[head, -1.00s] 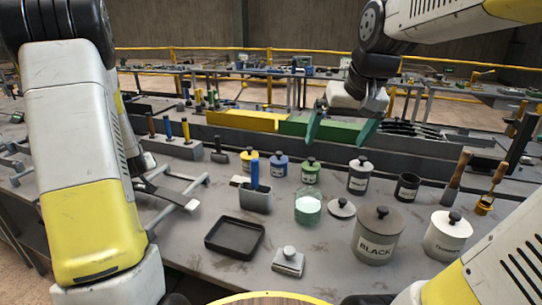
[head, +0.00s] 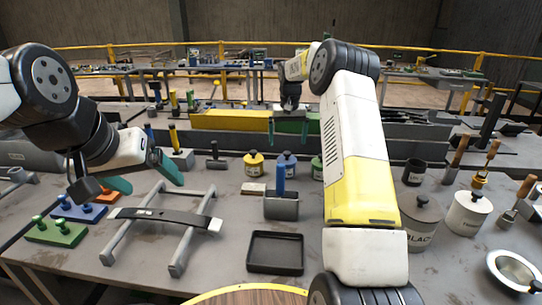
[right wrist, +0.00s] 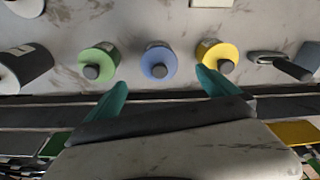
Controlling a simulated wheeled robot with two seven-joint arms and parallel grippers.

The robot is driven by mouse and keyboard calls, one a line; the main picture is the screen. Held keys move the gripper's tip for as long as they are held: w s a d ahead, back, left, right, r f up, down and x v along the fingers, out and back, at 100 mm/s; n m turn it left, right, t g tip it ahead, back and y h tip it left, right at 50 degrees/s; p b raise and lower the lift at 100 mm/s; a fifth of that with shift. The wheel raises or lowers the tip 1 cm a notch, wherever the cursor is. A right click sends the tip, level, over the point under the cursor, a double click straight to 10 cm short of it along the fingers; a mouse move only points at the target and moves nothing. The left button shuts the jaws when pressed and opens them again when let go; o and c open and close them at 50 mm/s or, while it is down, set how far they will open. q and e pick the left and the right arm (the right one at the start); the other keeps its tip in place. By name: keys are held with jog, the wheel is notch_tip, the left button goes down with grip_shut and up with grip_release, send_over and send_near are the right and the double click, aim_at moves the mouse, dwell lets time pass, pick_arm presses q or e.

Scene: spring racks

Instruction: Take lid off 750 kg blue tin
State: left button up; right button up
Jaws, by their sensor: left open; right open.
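The blue tin (head: 290,165) stands on the bench between the yellow tin (head: 253,168) and the green tin (head: 317,168). A blue-handled tool partly hides it in the head view. In the right wrist view the blue tin (right wrist: 158,59) has its lid on, with a dark knob. Its label is not readable. My right gripper (head: 288,134) is open and empty, behind the tins in the head view. In the right wrist view the blue tin lies beyond the fingertips, roughly centred between them. My left gripper (head: 142,178) is open and empty above the left side of the bench.
The blue-handled tool (head: 281,178) stands in a grey holder before the tins. A black tray (head: 275,252), a metal frame with a dark bar (head: 160,217) and coloured blocks are nearer. My right arm hides part of the bench. A white tin (head: 468,213) stands at right.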

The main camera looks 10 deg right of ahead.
aim_at(287, 152)
jog(key=f, duration=0.2)
jog(key=w+f, duration=0.1)
jog(key=f, duration=0.5)
jog(key=shift+w+d, duration=0.15)
jog(key=shift+w, duration=0.2)
jog(key=shift+r, duration=0.1)
jog(key=c, duration=1.5)
